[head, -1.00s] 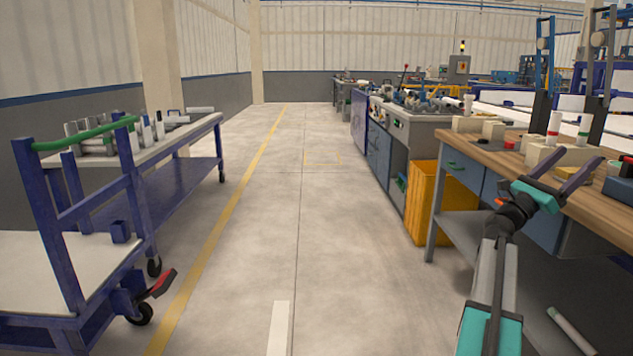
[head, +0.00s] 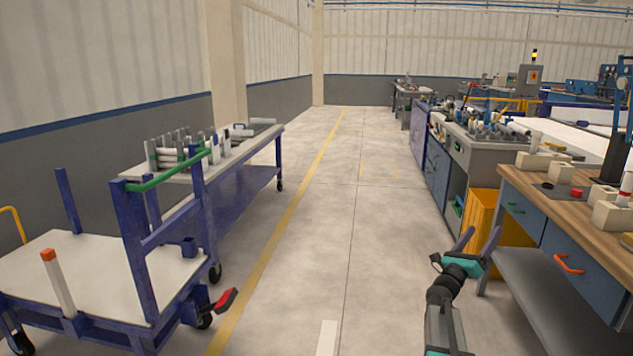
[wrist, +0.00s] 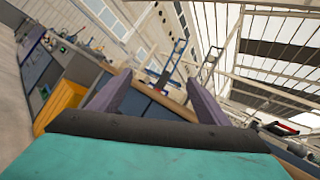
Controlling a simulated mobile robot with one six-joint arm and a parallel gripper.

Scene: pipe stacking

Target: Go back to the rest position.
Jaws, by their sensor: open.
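My gripper (head: 479,242) is in the lower right of the head view, out over the aisle beside the left end of the wooden workbench (head: 566,194). Its two purple fingers are apart with nothing between them. The wrist view also shows the spread fingers (wrist: 155,98), with the bench's front edge behind them and the hall tilted. My arm reaches up from the bottom edge of the head view.
A blue cart (head: 150,262) with a green handle stands at left, a white pipe with an orange end (head: 58,283) upright on it. Behind it is a table with pipes (head: 262,137). An orange bin (head: 484,212) stands by the workbench. The middle aisle is clear.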

